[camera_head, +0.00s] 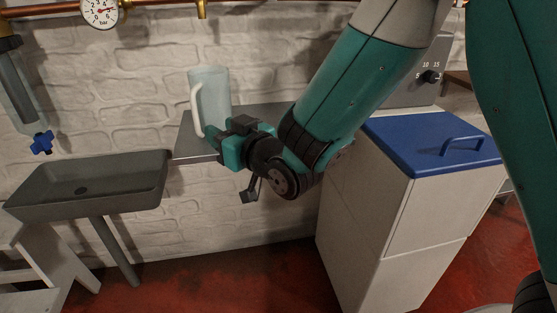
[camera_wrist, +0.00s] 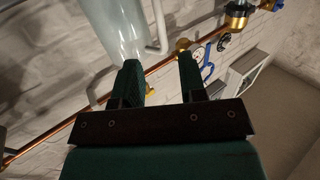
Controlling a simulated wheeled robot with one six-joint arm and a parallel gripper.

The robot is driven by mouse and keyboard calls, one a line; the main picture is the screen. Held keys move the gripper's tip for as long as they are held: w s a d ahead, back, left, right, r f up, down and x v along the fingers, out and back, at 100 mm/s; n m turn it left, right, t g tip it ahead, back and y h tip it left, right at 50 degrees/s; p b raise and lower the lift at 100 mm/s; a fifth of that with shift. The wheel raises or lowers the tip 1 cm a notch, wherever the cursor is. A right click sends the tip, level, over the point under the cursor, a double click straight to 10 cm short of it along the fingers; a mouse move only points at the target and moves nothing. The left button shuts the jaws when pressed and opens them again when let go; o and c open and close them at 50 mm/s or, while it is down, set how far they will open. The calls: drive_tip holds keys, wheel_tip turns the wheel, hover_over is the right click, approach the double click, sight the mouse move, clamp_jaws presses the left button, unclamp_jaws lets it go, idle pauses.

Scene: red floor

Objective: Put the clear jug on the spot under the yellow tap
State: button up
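The clear jug (camera_head: 212,92) stands upright on a grey metal shelf (camera_head: 188,142) against the wall, its handle towards the left. My gripper (camera_head: 217,136) is at the jug's lower part and hides its base. In the wrist view the jug (camera_wrist: 113,25) is at the top left, and its handle lies ahead of the gap between my two fingers (camera_wrist: 159,60). The fingers are apart; I cannot tell whether either touches the jug. A brass-yellow fitting (camera_head: 202,10) hangs from the pipe above the jug, cut off by the top edge; whether it is the yellow tap is unclear.
A blue tap (camera_head: 41,143) hangs above a dark sink (camera_head: 95,186) at left. A pressure gauge (camera_head: 101,11) sits on the copper pipe. A white cabinet with a blue lid (camera_head: 430,138) stands at right. Red floor shows below the shelf.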

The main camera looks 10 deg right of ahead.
drive_tip(key=s+d+g+h, duration=0.1)
drive_tip(key=s+d+g, duration=0.3)
drive_tip(key=s, duration=0.5)
drive_tip(key=s+d+g+h, duration=0.2)
drive_tip(key=s+d+g, duration=0.2)
drive_tip(key=s, duration=0.5)
drive_tip(key=s+d+g+h, duration=0.2)
drive_tip(key=s+d+g, duration=0.2)
drive_tip(key=s+g, duration=0.3)
drive_tip(key=s, duration=0.2)
drive_tip(key=shift+s+d+r+n, duration=0.25)
drive_tip(key=shift+s+d+n, duration=0.05)
drive_tip(key=shift+d, duration=0.05)
